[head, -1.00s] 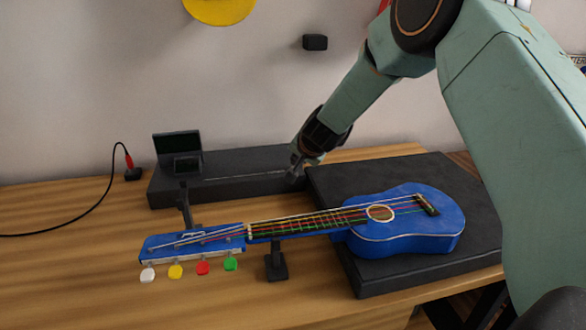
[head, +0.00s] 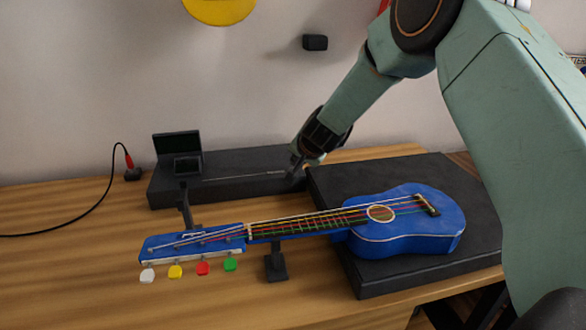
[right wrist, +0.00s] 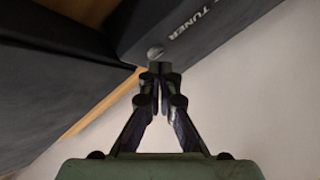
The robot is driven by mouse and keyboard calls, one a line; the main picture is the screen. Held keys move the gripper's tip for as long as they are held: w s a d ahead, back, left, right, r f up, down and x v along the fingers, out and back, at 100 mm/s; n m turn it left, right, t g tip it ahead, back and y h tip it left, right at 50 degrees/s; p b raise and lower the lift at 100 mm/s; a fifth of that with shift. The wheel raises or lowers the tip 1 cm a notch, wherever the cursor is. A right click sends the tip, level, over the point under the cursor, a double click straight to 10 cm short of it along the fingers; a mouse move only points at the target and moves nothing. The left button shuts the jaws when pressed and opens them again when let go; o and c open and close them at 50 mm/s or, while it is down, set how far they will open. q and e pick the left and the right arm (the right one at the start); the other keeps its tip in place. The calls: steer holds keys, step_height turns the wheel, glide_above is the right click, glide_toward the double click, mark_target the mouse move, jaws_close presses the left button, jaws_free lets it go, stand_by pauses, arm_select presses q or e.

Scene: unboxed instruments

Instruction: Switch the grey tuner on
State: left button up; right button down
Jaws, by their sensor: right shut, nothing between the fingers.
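The grey tuner (head: 235,182) is a long dark box at the back of the table, with a small dark screen unit (head: 178,145) standing on its left end. In the right wrist view the tuner (right wrist: 205,18) shows the word "TUNER" and a small round grey knob (right wrist: 155,53). My right gripper (head: 294,171) is at the tuner's right end. Its fingers are shut and empty, and in the wrist view the fingertips (right wrist: 160,68) are right at the knob. I cannot tell whether they touch it. The left gripper is out of view.
A blue guitar (head: 405,232) lies on a black slab (head: 345,262) at the right, its neck over a dark stand (head: 276,264) towards the left. A black cable (head: 95,205) with a red plug lies left. The front left table is clear.

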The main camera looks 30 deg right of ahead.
steer(key=shift+f+b, duration=0.35)
steer(key=shift+f, duration=0.15)
steer(key=shift+r, duration=0.2)
steer(key=shift+r+p, duration=0.3)
steer(key=shift+p, duration=0.25)
step_height(320, 180, up, 6)
steer(key=p, duration=0.6)
